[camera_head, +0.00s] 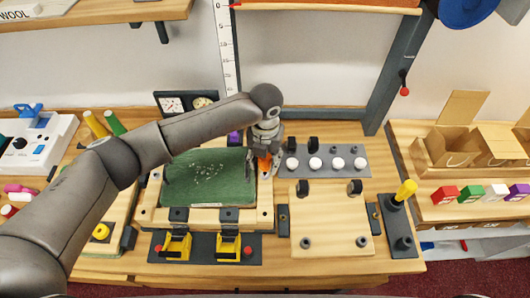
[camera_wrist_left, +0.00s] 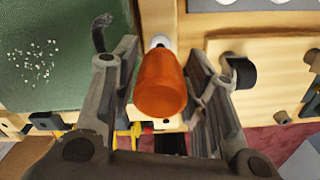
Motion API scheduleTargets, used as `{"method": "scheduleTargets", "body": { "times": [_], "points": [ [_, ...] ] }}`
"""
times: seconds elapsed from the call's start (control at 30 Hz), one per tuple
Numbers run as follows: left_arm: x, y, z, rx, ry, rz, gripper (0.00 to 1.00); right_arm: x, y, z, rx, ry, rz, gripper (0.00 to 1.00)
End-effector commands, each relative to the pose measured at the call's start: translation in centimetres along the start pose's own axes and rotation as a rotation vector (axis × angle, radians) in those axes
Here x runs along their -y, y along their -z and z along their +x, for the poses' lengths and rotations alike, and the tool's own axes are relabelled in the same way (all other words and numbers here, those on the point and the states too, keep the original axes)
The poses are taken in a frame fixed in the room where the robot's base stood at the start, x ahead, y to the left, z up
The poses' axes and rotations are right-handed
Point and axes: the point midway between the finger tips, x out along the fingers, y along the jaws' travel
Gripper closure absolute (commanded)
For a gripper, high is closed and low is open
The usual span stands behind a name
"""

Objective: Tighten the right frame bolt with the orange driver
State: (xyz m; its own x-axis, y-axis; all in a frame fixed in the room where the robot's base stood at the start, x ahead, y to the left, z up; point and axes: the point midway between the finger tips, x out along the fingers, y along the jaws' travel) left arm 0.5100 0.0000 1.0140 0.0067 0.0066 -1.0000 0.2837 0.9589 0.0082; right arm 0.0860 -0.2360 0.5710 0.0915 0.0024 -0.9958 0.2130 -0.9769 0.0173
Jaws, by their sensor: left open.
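The orange driver (camera_head: 264,163) stands at the right side of the wooden frame (camera_head: 265,215) around the green board (camera_head: 215,180). Its orange handle (camera_wrist_left: 160,85) shows large in the left wrist view. My left gripper (camera_head: 266,150) is over the driver. In the wrist view its two fingers (camera_wrist_left: 160,65) are apart on either side of the handle, with gaps visible near the handle. The driver's lower end and the right frame bolt are hidden, so I cannot tell whether they touch. My right gripper is not in view.
A dark rack (camera_head: 388,215) with a yellow-handled tool (camera_head: 404,191) stands at the right. Yellow clamps (camera_head: 228,245) sit along the frame's front. A grey strip (camera_head: 350,166) with white knobs lies right of the driver, behind a wooden block (camera_head: 330,220).

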Motion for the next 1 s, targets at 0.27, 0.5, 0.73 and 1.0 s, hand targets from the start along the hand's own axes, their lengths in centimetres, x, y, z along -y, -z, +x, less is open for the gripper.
{"method": "scheduleTargets", "body": {
  "times": [0.27,0.5,0.73,1.0],
  "points": [
    [0.1,0.1,-0.5,-0.006,-0.001,-0.371,0.59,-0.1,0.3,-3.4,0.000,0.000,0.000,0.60],
    [0.1,0.0,0.1,-0.007,-0.001,-0.661,0.59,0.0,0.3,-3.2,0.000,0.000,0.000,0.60],
    [0.0,-0.1,0.0,-0.006,-0.003,-0.759,0.59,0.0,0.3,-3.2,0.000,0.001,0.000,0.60],
    [0.0,0.0,0.0,-0.007,-0.003,-0.790,0.59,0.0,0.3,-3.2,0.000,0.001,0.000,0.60]
  ]
}}
